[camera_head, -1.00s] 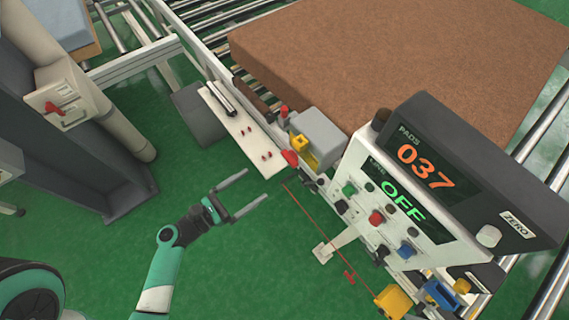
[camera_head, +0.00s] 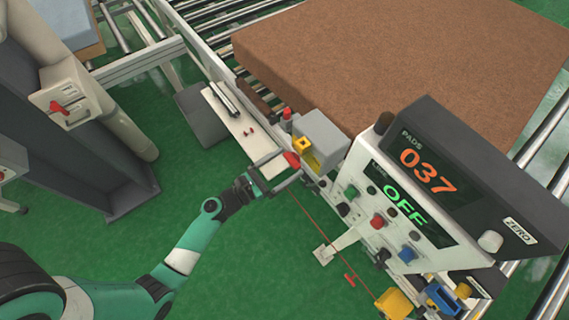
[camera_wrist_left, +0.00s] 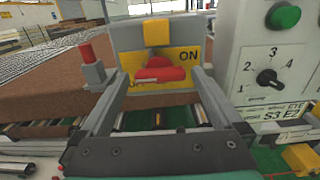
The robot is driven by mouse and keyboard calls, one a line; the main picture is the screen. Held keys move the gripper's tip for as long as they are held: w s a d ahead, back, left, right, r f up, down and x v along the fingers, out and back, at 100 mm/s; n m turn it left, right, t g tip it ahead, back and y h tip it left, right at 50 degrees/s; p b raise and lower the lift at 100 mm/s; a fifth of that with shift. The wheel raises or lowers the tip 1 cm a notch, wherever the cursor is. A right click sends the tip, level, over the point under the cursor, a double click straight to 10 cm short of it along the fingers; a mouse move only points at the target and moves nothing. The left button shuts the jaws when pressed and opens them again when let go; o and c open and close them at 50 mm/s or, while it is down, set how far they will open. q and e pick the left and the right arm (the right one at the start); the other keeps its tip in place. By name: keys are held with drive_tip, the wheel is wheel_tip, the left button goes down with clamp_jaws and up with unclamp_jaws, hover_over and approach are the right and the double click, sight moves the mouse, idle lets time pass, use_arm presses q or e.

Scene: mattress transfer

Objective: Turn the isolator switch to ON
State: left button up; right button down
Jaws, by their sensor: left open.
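The isolator switch shows in the left wrist view as a red handle (camera_wrist_left: 160,70) on a yellow plate (camera_wrist_left: 187,84). The handle lies about level. "ON" is printed at the plate's upper right; lettering at lower left is partly hidden. In the head view the red handle (camera_head: 291,160) is at the console's left end. My left gripper (camera_head: 289,163) is open in front of it. In the left wrist view its fingers (camera_wrist_left: 160,74) stand on either side of the handle, with no clear contact. The console display (camera_head: 405,205) reads OFF. My right gripper is not in view.
The console (camera_head: 480,185) with several buttons and knobs stands to the right. A brown mattress (camera_head: 400,60) lies on rollers behind.

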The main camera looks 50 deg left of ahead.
use_arm(q)
drive_tip(key=c, duration=1.2)
drive_tip(key=shift+m, duration=0.3)
drive_tip(key=m+b, duration=0.2)
drive_tip(key=m, duration=0.1)
drive_tip(key=shift+f+m, duration=0.1)
drive_tip(key=shift+m, duration=0.2)
drive_tip(key=m+b, duration=0.2)
drive_tip(key=m, duration=0.2)
drive_tip(key=shift+m, duration=0.3)
drive_tip(key=m+b, duration=0.2)
drive_tip(key=m, duration=0.2)
drive_tip(key=m+b, duration=0.2)
drive_tip(key=m, duration=0.3)
